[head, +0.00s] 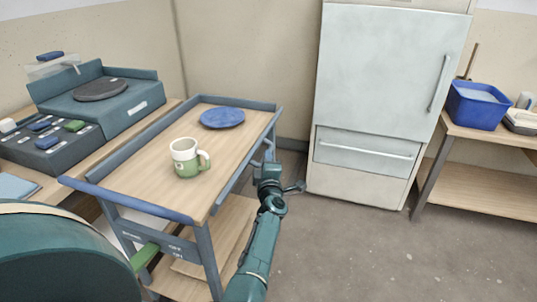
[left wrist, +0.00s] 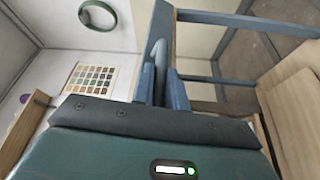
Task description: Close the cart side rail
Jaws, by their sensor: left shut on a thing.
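The cart (head: 145,188) has a wooden top with blue-grey edging, standing at centre left. Its side rail on the right side seems to hang below the level of the top; my arm hides part of it. My left gripper (head: 268,172) is at that right side, near the far corner. In the left wrist view, my left gripper (left wrist: 161,82) is shut on a blue-grey bar (left wrist: 160,54), which looks like the side rail. My right gripper is not in view.
A green and white mug (head: 188,158) and a blue plate (head: 222,118) stand on the cart top. A green lever (head: 145,257) sticks out at the cart's near end. A fridge (head: 385,90) stands behind; the floor (head: 370,250) at right is clear.

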